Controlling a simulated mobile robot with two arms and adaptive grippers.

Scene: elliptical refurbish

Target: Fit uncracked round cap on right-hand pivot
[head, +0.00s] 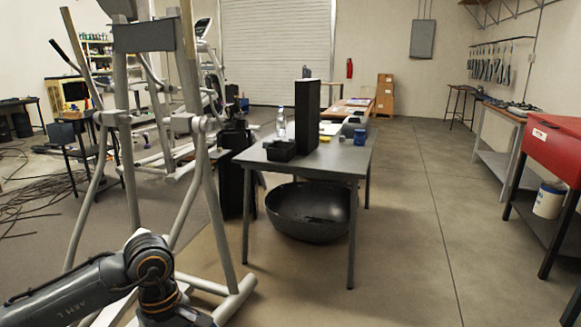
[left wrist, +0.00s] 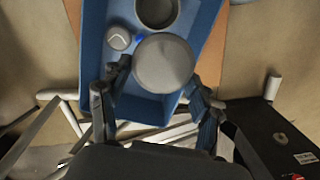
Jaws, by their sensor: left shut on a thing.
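My left gripper (left wrist: 157,82) is shut on a grey round cap (left wrist: 163,63), whose smooth face shows no crack at this size. The cap is seen over a blue tray (left wrist: 202,32); I cannot tell whether it touches the tray. A grey round cup-like part (left wrist: 157,10) and a small grey part with a white mark (left wrist: 119,38) are in the tray. In the head view, the grey elliptical frame (head: 125,75) stands at the left, with its right-hand pivot (head: 201,124) on the right upright. My left arm is at the lower left there, its gripper out of frame. My right gripper is not in view.
A red cabinet (head: 553,150) stands at the right. The floor between is clear.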

